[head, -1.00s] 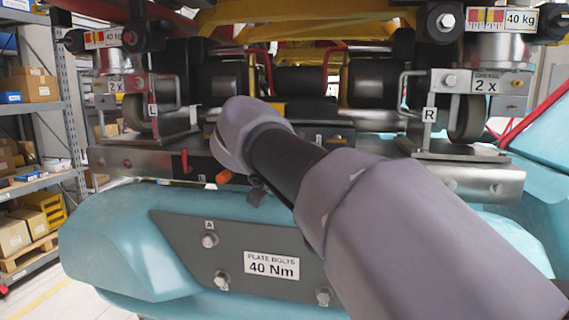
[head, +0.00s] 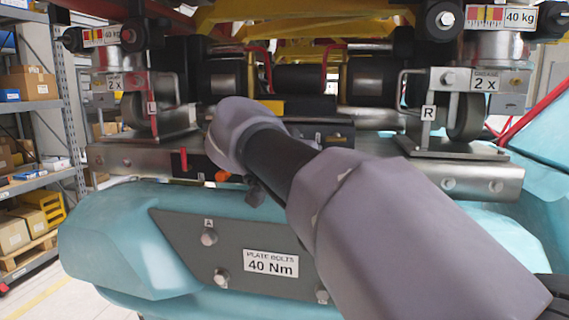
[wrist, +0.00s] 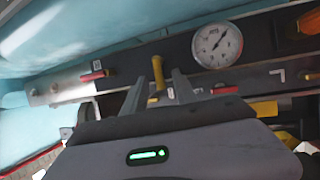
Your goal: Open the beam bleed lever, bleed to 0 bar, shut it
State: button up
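In the wrist view a yellow-handled lever (wrist: 157,75) stands out from the dark beam, between the two fingers of my gripper (wrist: 158,90). The fingers are apart with space around the lever; I cannot tell whether either touches it. I cannot read any label that names it the bleed lever. A round white pressure gauge (wrist: 217,45) sits beside it on the beam, its dark needle slanting; its numbers are too small to read. In the head view my arm hides the lever, the gauge and the fingertips.
Red handles (wrist: 95,75) (wrist: 222,88) lie on both sides of the lever, and an orange handle (wrist: 309,20) is at the right edge. In the head view the grey bolt plate (head: 180,238) is below the beam (head: 130,160). Shelving (head: 60,110) stands at left.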

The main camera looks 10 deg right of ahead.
jog(key=p+v, duration=0.3)
jog(key=v, duration=1.4)
jog(key=shift+s, duration=0.15)
jog(key=shift+r, duration=0.15)
